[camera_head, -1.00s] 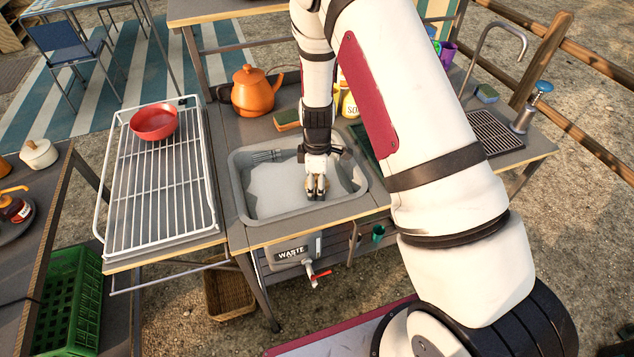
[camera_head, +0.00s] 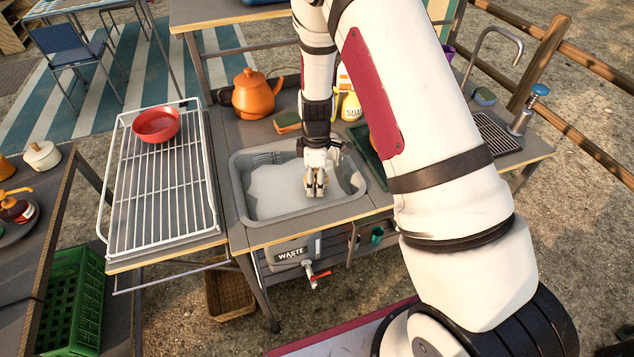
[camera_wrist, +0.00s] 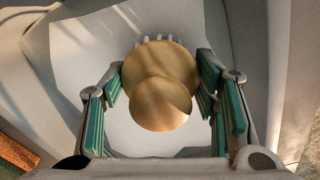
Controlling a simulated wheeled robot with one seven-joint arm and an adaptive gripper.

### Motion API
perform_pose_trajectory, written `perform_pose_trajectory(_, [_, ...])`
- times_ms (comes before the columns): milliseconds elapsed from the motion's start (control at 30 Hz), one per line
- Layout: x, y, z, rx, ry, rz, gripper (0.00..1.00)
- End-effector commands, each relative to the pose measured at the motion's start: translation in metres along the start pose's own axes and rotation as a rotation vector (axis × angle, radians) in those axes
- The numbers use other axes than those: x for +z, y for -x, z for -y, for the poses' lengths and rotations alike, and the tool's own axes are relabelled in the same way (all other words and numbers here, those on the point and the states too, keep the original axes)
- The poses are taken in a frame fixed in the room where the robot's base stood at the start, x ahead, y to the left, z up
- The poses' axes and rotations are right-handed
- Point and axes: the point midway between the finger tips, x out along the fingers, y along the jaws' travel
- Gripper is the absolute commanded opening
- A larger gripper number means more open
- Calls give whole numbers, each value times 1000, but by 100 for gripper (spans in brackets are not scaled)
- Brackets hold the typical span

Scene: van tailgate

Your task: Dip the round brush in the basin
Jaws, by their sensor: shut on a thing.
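The grey basin (camera_head: 240,194) is set in the counter and holds pale, whitish contents. My gripper (camera_head: 315,192) points down inside the basin's outline, right of its middle. In the wrist view my gripper (camera_wrist: 163,100) has its green-padded fingers on either side of the round brush (camera_wrist: 160,85), a tan wooden piece with a rounded knob. It is shut on the brush. Pale bristle tufts show at the brush's far edge in the wrist view. The brush's underside is hidden, so I cannot tell how deep it sits.
A white wire rack (camera_head: 165,200) with a red bowl (camera_head: 156,125) stands left of the basin. An orange kettle (camera_head: 254,95), a sponge (camera_head: 287,122) and a soap bottle (camera_head: 350,106) stand behind it. A tap (camera_head: 490,50) and drain grid (camera_head: 496,134) are at the right.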

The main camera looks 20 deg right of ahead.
Motion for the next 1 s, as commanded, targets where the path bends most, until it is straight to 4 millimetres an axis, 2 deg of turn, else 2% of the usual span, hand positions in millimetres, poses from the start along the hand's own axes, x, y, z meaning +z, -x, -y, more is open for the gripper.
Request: perform_pose_trajectory(1000, [0, 92, 0, 1, -1, -1, 32])
